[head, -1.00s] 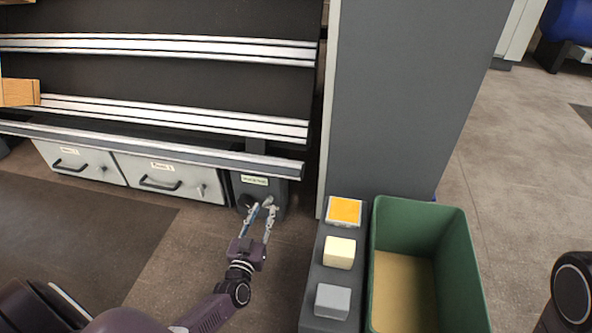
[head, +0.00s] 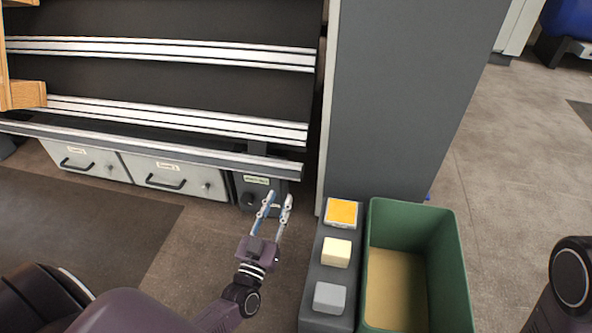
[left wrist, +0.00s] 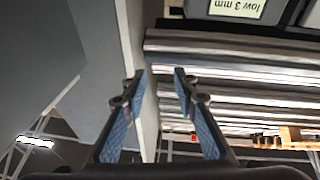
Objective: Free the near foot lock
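A dark foot unit with a pale label (head: 257,180) stands under the right end of the rail frame. A round black knob (head: 250,199) shows low on its front; I take this for the near foot lock. My left gripper (head: 279,196) is open and empty, just in front and to the right of the knob, and its fingers partly cover the unit. In the left wrist view the two blue-padded fingers (left wrist: 159,75) are apart with nothing between them. The upside-down label (left wrist: 237,8) shows at the top there; the knob does not. My right gripper is out of view.
A tall grey cabinet (head: 400,90) stands right of the foot unit. A dark button panel (head: 320,270) and a green bin (head: 455,270) stand right of my left arm. Two handled drawers (head: 175,176) are left of the unit. A wooden piece (head: 28,95) sits at the left.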

